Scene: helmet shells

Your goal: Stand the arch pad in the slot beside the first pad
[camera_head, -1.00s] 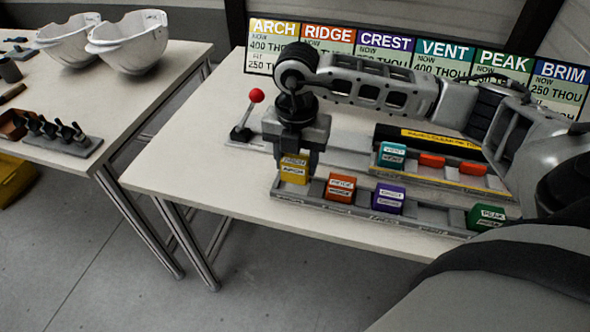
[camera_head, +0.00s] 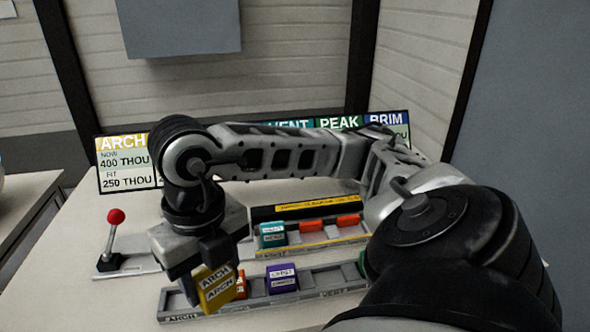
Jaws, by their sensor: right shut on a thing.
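The yellow arch pad (camera_head: 219,292) is between the fingers of my right gripper (camera_head: 208,262), which is shut on it. The pad hangs over the left part of the front rack (camera_head: 325,289), partly hiding the orange ridge pad (camera_head: 240,285) behind it. A teal vent pad (camera_head: 272,234) stands at the left end of the back tray (camera_head: 312,248). To its right in that tray are two orange-red pieces (camera_head: 311,226); whether they are pads or slot inserts I cannot tell. My left gripper is not in view.
A purple crest pad (camera_head: 282,279) stands in the front rack. A green pad (camera_head: 362,264) is mostly hidden by my right arm. A red-knobbed lever (camera_head: 115,217) stands at the left. The sign board (camera_head: 124,164) runs along the back.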

